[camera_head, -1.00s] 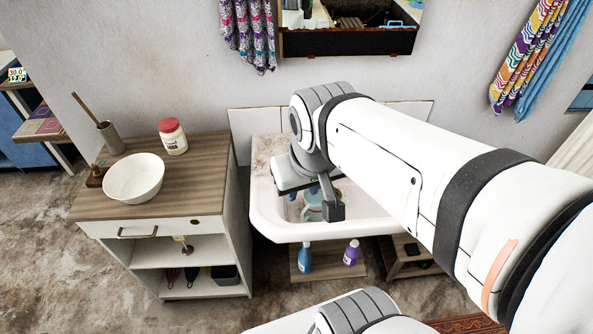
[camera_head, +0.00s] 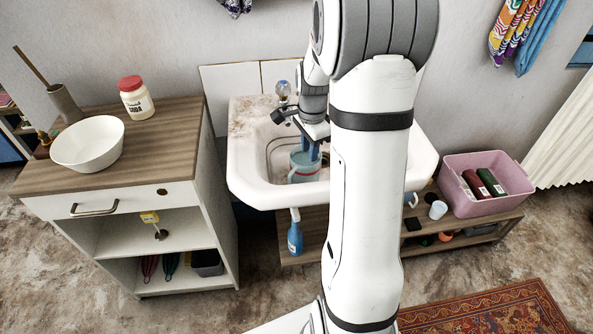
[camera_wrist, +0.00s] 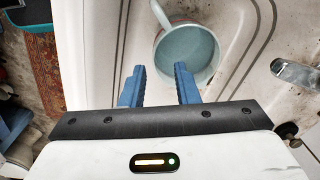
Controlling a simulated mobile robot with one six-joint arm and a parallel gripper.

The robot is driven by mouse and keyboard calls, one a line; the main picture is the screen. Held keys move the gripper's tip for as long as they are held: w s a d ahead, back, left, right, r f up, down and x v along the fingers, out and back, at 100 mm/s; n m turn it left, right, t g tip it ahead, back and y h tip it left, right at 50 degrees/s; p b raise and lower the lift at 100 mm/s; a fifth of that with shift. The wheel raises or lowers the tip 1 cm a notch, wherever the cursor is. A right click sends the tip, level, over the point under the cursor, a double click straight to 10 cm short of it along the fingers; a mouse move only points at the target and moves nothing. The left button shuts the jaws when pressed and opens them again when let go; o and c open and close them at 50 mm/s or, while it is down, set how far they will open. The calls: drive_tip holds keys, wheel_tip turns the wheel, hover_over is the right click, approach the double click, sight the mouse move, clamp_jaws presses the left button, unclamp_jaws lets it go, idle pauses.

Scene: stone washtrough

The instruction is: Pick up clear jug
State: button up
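The clear jug (camera_head: 304,167) looks pale blue-green and see-through and stands in the stone washtrough (camera_head: 240,170). In the wrist view the jug (camera_wrist: 188,55) is seen from above, with its round mouth up and its handle toward the upper left. My gripper (camera_wrist: 160,72) is open, its two blue fingers apart and nothing between them. The fingertips are near the jug's lower left rim; whether they touch it I cannot tell. In the head view my gripper (camera_head: 311,145) is at the jug, partly hidden behind my arm.
A metal tap (camera_head: 283,90) is at the trough's back wall; it shows in the wrist view (camera_wrist: 296,75) at the right. A wooden cabinet (camera_head: 170,150) with a white bowl (camera_head: 88,143) stands left.

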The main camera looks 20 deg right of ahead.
sight(310, 169)
wheel_tip(310, 169, down, 9)
drive_tip(key=shift+s+d+r+b, duration=0.1)
drive_tip(key=shift+s+r+b, duration=0.1)
drive_tip(key=shift+b, duration=0.1)
drive_tip(key=shift+c, duration=0.6)
clamp_jaws()
drive_tip(key=shift+w, duration=0.1)
